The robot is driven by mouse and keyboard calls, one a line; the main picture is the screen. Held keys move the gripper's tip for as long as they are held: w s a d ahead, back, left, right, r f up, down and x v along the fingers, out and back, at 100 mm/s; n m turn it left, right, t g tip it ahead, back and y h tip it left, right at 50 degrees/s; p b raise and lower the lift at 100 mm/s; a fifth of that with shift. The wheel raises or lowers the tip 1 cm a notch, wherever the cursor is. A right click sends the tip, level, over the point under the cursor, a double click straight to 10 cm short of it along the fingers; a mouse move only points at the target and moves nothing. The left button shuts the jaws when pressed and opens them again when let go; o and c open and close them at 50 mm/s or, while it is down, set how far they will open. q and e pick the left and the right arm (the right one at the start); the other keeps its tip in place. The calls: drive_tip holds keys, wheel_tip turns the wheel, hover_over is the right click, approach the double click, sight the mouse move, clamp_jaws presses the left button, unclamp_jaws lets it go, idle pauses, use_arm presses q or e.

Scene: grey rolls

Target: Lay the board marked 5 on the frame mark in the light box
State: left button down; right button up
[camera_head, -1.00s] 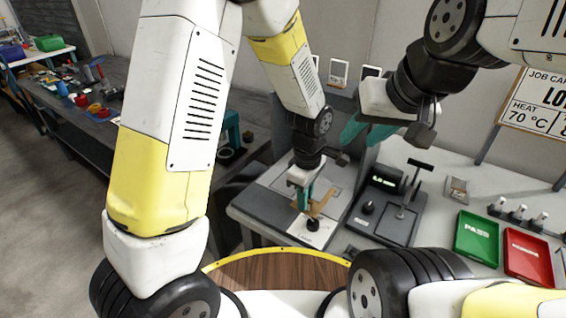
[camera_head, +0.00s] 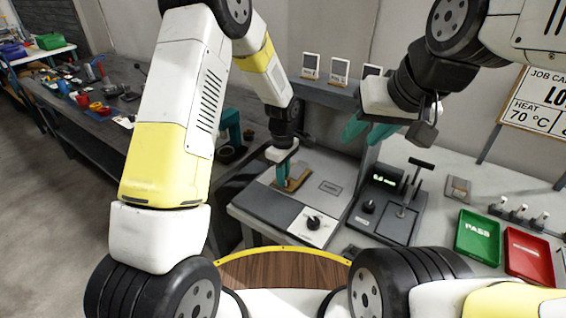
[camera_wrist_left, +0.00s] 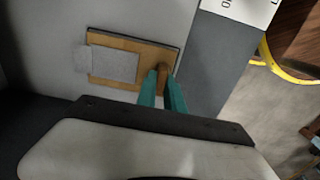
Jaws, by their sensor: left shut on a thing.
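My left gripper (camera_head: 283,172) is shut on the small knob of a tan board (camera_head: 298,182). In the left wrist view the teal fingertips (camera_wrist_left: 163,88) close around that knob, near one end of the board (camera_wrist_left: 128,79). The board lies flat on or just above the light grey top of what looks like the light box (camera_head: 322,168); I cannot tell if it touches. It carries a pale grey rectangle; no number is legible. A dark line shows along the board's edges, a mark or a shadow. My right gripper (camera_head: 367,131) hangs empty, its teal fingers apart.
A control panel with a black knob (camera_head: 314,223) is at the box's front. To the right stand a device with a lit display (camera_head: 384,180), a green PASS tray (camera_head: 478,238) and a red tray (camera_head: 528,256). Small cards (camera_head: 340,70) stand on the shelf behind.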

use_arm(q)
drive_tip(key=shift+f, duration=0.2)
drive_tip(key=shift+f, duration=0.1)
drive_tip(key=c, duration=1.5)
unclamp_jaws()
drive_tip(key=shift+o, duration=0.2)
wheel_tip(320, 180, up, 12)
drive_tip(key=s+a+r+m+t+h, duration=0.1)
drive_tip(key=s+a+r+m, duration=0.1)
drive_tip(key=s+a+r, duration=0.35)
drive_tip(key=s+a+r+m+t+h, duration=0.1)
drive_tip(key=s+a+r+m+t, duration=0.15)
drive_tip(key=r, duration=0.65)
drive_tip(key=s+a+r+m+t, duration=0.1)
drive_tip(key=s+a+r+m, duration=0.1)
drive_tip(key=s, duration=0.5)
drive_tip(key=s+a+r+m+t, duration=0.1)
drive_tip(key=s+a+m, duration=0.3)
drive_tip(key=s, duration=0.4)
drive_tip(key=shift+r+m+t, duration=0.35)
drive_tip(key=shift+r+m, duration=0.3)
drive_tip(key=shift+r, duration=0.25)
